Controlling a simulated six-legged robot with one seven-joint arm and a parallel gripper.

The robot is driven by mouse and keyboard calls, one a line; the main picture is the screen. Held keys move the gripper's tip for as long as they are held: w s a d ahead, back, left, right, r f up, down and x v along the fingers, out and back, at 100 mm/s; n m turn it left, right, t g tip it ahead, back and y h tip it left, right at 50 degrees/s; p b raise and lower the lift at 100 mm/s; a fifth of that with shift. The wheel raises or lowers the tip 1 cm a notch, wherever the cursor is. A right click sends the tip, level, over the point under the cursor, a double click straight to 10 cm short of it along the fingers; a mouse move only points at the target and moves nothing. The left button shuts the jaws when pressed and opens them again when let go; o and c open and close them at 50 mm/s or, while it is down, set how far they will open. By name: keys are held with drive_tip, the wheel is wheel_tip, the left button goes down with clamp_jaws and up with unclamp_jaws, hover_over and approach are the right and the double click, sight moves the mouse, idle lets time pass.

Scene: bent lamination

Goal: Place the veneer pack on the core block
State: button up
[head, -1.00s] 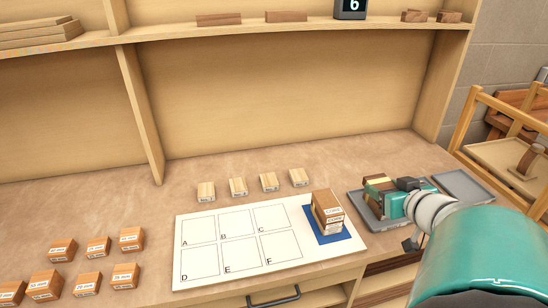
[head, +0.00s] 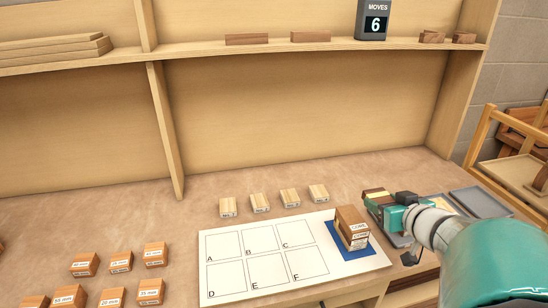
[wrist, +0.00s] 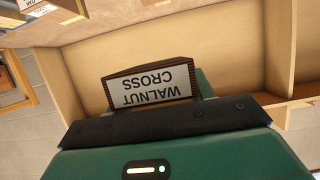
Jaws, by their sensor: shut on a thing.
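My gripper (head: 380,205) is shut on a dark brown veneer pack (head: 374,191), held raised at the back right of the board. In the wrist view the pack (wrist: 152,84) shows a white label reading "WALNUT CROSS", upside down in the picture. A labelled brown-topped block stack (head: 351,226), which looks like the core block, stands on a blue square (head: 358,253) at the right end of the white board. The pack is apart from the stack, behind and to its right. My gripper partly hides the pack in the head view.
The white board (head: 232,285) has empty squares A to F. Several pale blocks (head: 260,203) stand behind it, and several orange-brown blocks (head: 120,262) at the left. A grey tray (head: 480,203) lies at the right. A shelf with a counter reading 6 (head: 373,22) runs above.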

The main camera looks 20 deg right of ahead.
drive_tip(key=f+x, duration=0.1)
drive_tip(key=x, duration=0.5)
hover_over(353, 218)
drive_tip(key=f, duration=0.4)
drive_tip(key=shift+s, duration=0.2)
drive_tip(key=f, duration=0.3)
drive_tip(key=shift+w+f, duration=0.15)
drive_tip(key=shift+w, duration=0.2)
drive_tip(key=shift+f, duration=0.2)
drive_tip(key=shift+f, duration=0.15)
drive_tip(key=o, duration=1)
